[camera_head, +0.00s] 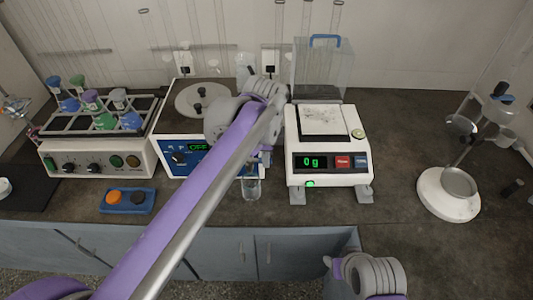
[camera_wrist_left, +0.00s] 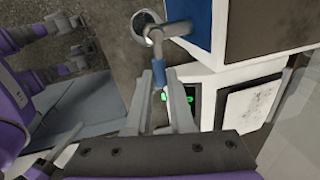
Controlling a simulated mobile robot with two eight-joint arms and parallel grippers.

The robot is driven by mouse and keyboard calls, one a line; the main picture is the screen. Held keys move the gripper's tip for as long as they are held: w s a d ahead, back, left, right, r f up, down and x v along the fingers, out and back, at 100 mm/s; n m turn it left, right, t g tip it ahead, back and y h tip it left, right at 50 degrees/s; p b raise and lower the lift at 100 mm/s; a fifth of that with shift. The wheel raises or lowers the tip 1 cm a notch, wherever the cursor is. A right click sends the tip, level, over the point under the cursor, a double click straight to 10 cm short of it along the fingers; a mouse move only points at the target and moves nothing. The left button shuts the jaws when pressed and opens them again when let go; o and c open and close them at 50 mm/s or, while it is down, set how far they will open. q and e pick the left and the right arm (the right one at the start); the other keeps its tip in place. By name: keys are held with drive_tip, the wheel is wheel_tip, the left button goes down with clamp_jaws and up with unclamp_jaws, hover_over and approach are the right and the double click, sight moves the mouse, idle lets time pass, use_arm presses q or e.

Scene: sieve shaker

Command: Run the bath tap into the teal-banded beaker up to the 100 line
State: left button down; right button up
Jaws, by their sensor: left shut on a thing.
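The water bath (camera_head: 170,135) is a white box with a blue front panel and a display reading OFF. A clear glass beaker (camera_head: 251,188) stands on the bench in front of its right side. I cannot make out its band, lines or water level. In the left wrist view, the beaker's round rim (camera_wrist_left: 146,22) shows beside the bath's grey tap (camera_wrist_left: 170,30). My left gripper (camera_wrist_left: 168,75) is shut on the tap's blue-tipped lever (camera_wrist_left: 157,74). My arm hides this grip in the head view. My right gripper (camera_head: 333,264) is low in the head view, away from the beaker; its jaws are unclear.
A balance (camera_head: 328,177) reading 0 g stands right of the beaker. A white round-based stand (camera_head: 448,195) is at the right. Bench between balance and stand is clear.

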use_arm(q)
drive_tip(key=shift+s+a+m, duration=0.15)
drive_tip(key=shift+s+m, duration=0.35)
drive_tip(key=shift+m, duration=0.7)
drive_tip(key=c, duration=0.8)
unclamp_jaws()
drive_tip(key=r, duration=0.3)
drive_tip(key=s+r+p, duration=0.1)
drive_tip(key=r, duration=0.3)
drive_tip(key=s+r, duration=0.1)
drive_tip(key=r, duration=0.2)
drive_tip(key=shift+a+r, duration=0.3)
